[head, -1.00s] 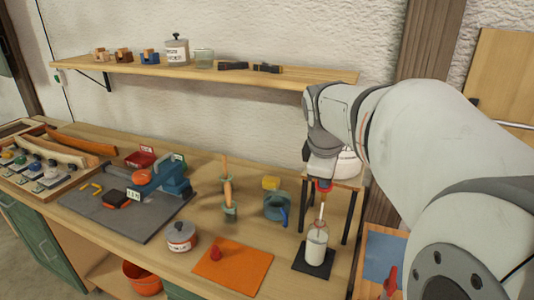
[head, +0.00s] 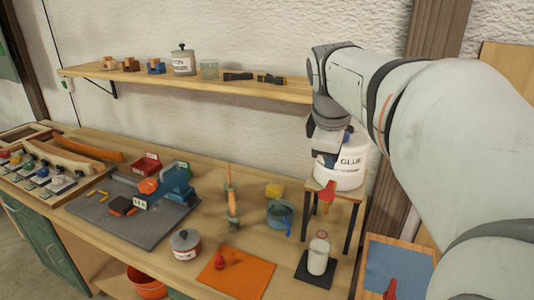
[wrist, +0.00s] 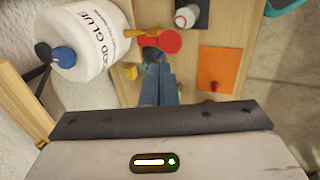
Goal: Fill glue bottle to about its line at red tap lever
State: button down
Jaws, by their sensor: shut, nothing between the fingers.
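The glue bottle (head: 318,255) stands upright on a dark square pad (head: 303,270) below the tap. It looks white up to about its shoulder; I cannot make out its line. The bottle top also shows in the wrist view (wrist: 187,17). The red tap lever (head: 328,191) is on the front of the white glue tub (head: 343,177), and no stream shows under it. In the wrist view the lever (wrist: 171,41) is just beyond my fingertips. My gripper (head: 328,160) is shut and empty, above the lever and in front of the tub.
The tub sits on a wooden stand (head: 347,193) with dark legs. An orange mat (head: 245,279) with a red knob lies left of the bottle. A blue-grey mug (head: 279,214) and yellow block (head: 274,190) stand behind. A shelf (head: 200,79) runs along the wall.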

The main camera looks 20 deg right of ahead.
jog(key=shift+w+d+r+v, duration=0.1)
jog(key=shift+w+v, duration=0.05)
jog(key=shift+v, duration=0.6)
jog(key=shift+w+d+r+v, duration=0.1)
jog(key=shift+v, duration=0.65)
jog(key=shift+w+d+v, duration=0.1)
jog(key=shift+w+v, duration=0.05)
jog(key=shift+v, duration=0.6)
jog(key=s+a+f+m+y, duration=0.1)
jog(key=s+a+f+m, duration=0.4)
jog(key=f, duration=0.5)
jog(key=s+a+f+m+y, duration=0.1)
jog(key=s+a+f+m, duration=0.4)
jog(key=f, duration=0.6)
jog(key=shift+s+a+y, duration=0.4)
jog(key=shift+s+a, duration=0.15)
jog(key=shift+s, duration=0.45)
jog(key=w+d+r+n+g+b, duration=0.1)
jog(key=w+d+r+n, duration=0.4)
jog(key=r, duration=0.6)
jog(key=w+d+r+n+g, duration=0.2)
jog(key=w+d+r+n, duration=0.3)
jog(key=w+d+r, duration=0.3)
jog(key=shift+w+r+b, duration=0.4)
jog(key=shift+w+r, duration=0.35)
jog(key=shift+r, duration=0.85)
